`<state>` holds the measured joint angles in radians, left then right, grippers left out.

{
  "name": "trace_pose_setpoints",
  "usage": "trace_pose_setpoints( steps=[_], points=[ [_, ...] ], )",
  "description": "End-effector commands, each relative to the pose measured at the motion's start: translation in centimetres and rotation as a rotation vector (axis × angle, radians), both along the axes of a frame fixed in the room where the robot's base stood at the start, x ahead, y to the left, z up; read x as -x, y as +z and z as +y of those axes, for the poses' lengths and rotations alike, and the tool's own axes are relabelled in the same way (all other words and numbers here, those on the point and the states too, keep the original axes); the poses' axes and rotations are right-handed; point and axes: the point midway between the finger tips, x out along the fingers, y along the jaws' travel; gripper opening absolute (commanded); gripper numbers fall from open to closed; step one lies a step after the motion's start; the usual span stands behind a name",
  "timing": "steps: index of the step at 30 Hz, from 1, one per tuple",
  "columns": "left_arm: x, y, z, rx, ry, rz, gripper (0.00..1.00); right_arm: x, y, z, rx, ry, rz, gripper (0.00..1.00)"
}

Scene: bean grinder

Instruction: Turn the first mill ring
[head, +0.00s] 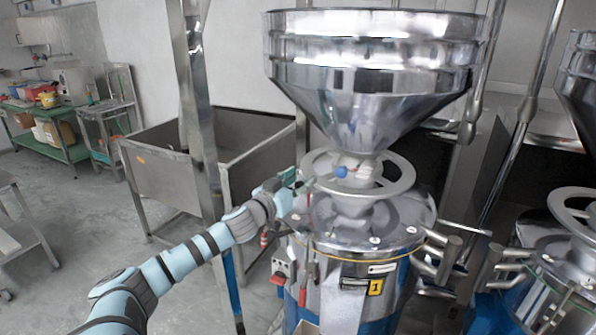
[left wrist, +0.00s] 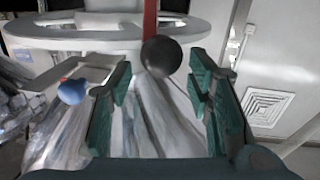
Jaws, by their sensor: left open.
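The first mill's ring (head: 401,186) is a pale metal wheel with spokes below the large steel hopper, on the mill marked 1. A blue ball knob (head: 341,171) shows near its centre. In the left wrist view the ring (left wrist: 85,38) crosses the top. A dark ball knob (left wrist: 161,56) on a red stem lies between or just beyond my fingers, and the blue knob (left wrist: 72,91) is left of them. My left gripper (head: 301,183) is at the ring's left edge; its green fingers (left wrist: 160,88) are open. Contact with the dark knob cannot be told. My right gripper is not in view.
The steel hopper (head: 372,85) stands above the ring. A second mill with its own ring (head: 565,207) is at the right. A steel post (head: 200,120) and an open steel bin (head: 150,183) are behind my left arm. Handles (head: 440,260) jut out at the first mill's right.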

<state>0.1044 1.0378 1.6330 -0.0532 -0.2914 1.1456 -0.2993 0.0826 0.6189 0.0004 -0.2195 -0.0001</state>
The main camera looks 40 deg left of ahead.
Motion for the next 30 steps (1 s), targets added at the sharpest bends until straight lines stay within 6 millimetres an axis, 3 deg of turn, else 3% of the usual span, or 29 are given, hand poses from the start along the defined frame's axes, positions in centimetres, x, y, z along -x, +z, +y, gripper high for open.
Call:
trace_pose_setpoints(
  steps=[6,10,30],
  points=[
    [0.1,5.6,0.0,-0.003,-0.001,-0.001,0.46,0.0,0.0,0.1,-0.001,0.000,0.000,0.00],
    [0.1,7.5,0.0,-0.001,-0.001,-0.001,0.46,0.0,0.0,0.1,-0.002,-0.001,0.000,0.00],
    [0.0,7.7,0.0,0.001,-0.001,0.001,0.46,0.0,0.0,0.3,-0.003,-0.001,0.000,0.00]
  ],
)
